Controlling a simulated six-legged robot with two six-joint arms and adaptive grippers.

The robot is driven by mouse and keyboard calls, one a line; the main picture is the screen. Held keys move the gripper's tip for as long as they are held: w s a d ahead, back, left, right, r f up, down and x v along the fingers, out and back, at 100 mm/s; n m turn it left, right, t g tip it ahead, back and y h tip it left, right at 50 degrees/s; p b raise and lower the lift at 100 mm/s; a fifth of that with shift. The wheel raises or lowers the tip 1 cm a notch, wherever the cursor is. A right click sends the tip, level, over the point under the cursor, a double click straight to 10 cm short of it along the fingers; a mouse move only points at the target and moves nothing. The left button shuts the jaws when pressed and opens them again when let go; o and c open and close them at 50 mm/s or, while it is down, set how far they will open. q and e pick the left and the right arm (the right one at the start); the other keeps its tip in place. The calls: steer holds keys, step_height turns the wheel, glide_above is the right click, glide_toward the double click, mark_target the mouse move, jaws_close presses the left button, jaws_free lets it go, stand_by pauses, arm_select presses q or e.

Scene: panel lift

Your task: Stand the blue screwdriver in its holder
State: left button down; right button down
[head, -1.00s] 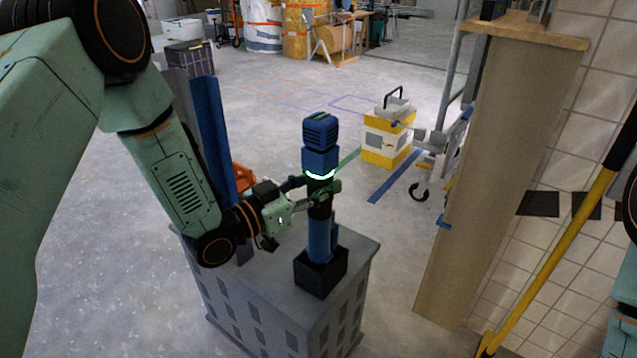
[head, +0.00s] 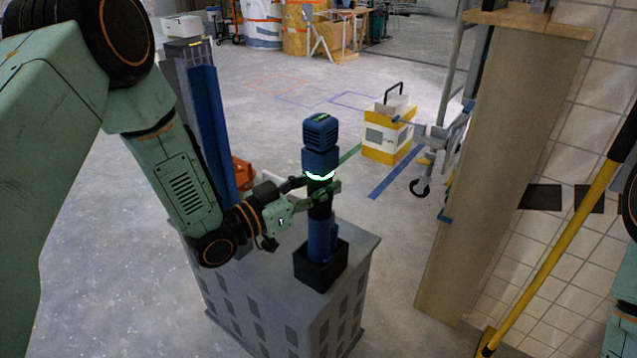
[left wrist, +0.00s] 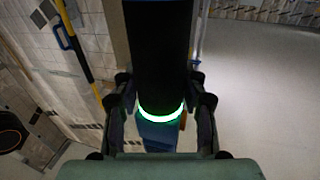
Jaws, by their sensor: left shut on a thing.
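The blue screwdriver (head: 321,160) stands upright, its thick blue and black body rising from the black square holder (head: 321,273). Its lower blue part is inside the holder's opening; how deep it sits is hidden by the holder walls. A green-white glowing ring circles its middle. My left gripper (head: 318,191) is shut on the screwdriver just below that ring. In the left wrist view the dark body of the screwdriver (left wrist: 158,60) lies between the two fingers. My right gripper is not in view.
The holder stands on a grey cabinet (head: 265,290) with slots in its sides. A blue upright post (head: 212,130) rises behind my left arm. A wooden column (head: 490,170) and a yellow pole (head: 560,245) are to the right. A yellow and white box (head: 388,137) stands on the floor behind.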

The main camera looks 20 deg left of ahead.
arm_select(q)
steer(key=shift+f+b, duration=0.85)
steer(key=shift+f, duration=0.2)
stand_by(0.4)
stand_by(0.6)
stand_by(0.4)
steer(key=c, duration=0.8)
jaws_free()
steer(key=shift+o, duration=1.1)
steer(key=shift+s+f, duration=0.1)
steer(key=shift+f, duration=0.15)
steer(key=o, duration=0.6)
steer(key=shift+r, duration=0.1)
steer(key=shift+p+v, duration=0.85)
steer(key=shift+v, duration=0.6)
